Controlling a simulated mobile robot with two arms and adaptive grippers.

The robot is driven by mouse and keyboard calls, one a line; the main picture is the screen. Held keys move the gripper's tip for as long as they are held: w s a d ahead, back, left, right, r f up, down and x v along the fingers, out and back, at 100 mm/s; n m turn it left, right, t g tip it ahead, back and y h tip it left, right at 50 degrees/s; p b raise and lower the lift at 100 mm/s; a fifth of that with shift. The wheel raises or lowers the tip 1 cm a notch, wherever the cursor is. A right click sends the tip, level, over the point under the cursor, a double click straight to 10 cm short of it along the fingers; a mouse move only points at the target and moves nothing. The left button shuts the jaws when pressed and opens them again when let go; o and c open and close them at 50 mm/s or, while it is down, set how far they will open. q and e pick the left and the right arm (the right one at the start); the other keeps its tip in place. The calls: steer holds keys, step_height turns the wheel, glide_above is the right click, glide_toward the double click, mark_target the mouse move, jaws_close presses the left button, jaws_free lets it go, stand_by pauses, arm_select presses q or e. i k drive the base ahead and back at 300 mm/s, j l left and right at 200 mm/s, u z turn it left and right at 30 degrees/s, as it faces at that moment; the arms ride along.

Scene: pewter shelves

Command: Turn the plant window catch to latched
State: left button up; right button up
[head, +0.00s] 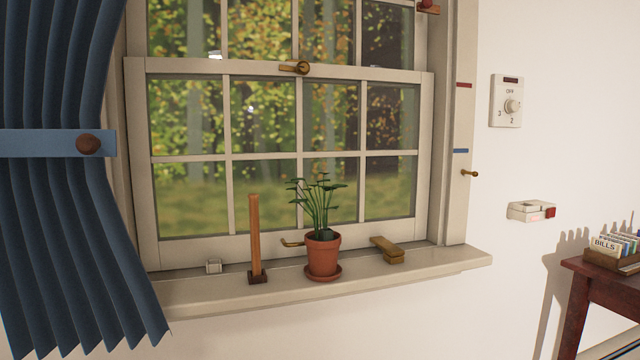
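The window catch (301,68) is a small brass piece at the middle of the rail along the top of the lower sash (190,67). Its round part is on the right and a short lever points left, lying roughly along the rail. I cannot tell from this view whether it is engaged. A potted plant (322,256) in a terracotta pot and saucer stands on the sill below the catch. Neither of my grippers is in view.
A brass handle (292,243) is partly behind the plant. A blue curtain (60,220) hangs left. A dial (508,103) is on the right wall.

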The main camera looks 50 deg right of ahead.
mark_target(303, 67)
steer(key=z, duration=0.45)
steer(key=k+z, duration=0.15)
steer(key=z, duration=0.25)
steer(key=l+z, duration=0.1)
steer(key=z, duration=0.35)
steer(key=i+j+z, duration=0.3)
steer(key=j, duration=0.3)
steer(key=i+j+z, duration=0.3)
steer(key=j, duration=0.35)
steer(key=i, duration=0.1)
